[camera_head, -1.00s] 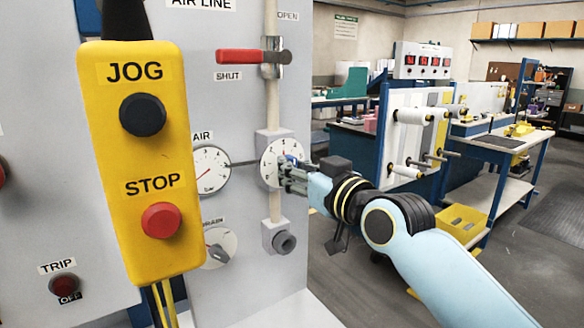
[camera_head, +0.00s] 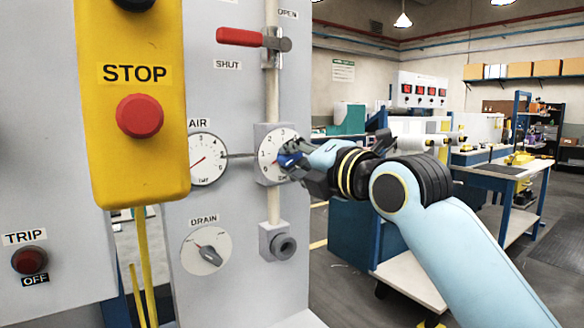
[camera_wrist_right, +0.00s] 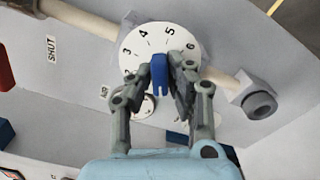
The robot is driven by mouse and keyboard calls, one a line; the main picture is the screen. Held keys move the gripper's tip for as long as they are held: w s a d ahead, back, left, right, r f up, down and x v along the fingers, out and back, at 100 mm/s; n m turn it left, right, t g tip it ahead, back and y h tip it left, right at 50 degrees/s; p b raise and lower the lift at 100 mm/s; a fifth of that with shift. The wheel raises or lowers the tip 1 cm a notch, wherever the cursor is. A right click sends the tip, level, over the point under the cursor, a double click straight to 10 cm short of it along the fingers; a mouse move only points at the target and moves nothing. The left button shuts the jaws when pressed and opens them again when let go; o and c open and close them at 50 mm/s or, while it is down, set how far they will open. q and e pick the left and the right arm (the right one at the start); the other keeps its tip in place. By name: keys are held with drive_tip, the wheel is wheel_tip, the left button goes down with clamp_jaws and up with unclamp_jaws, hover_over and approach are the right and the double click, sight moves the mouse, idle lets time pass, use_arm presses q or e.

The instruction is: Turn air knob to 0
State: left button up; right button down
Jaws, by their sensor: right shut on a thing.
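The air knob is a blue grip (camera_head: 290,159) on a round white dial (camera_head: 271,150) on the grey panel. My right gripper (camera_wrist_right: 164,72) is shut on the blue knob (camera_wrist_right: 159,76), with a finger on each side. The dial (camera_wrist_right: 145,42) shows 3, 4, 5 and 6 in the right wrist view. The number that the knob points to cannot be read surely. The AIR gauge (camera_head: 207,160) left of the dial has a red needle pointing down-left. My left gripper is not in view.
A yellow pendant with a red STOP button (camera_head: 139,116) hangs close at left. A red-handled valve (camera_head: 240,37) is above the dial. The DRAIN knob (camera_head: 208,252) is below left, and a grey pipe fitting (camera_head: 279,242) below. Open floor lies right of the panel.

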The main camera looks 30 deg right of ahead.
drive_tip(key=shift+f+n, duration=0.15)
drive_tip(key=shift+n, duration=0.15)
drive_tip(key=c, duration=1.3)
unclamp_jaws()
drive_tip(key=shift+s+d+p, duration=0.25)
drive_tip(key=shift+s+p, duration=0.2)
drive_tip(key=shift+s, duration=1.3)
drive_tip(key=shift+s+d+p, duration=0.2)
drive_tip(key=shift+s+p, duration=0.2)
drive_tip(key=shift+s, duration=1.35)
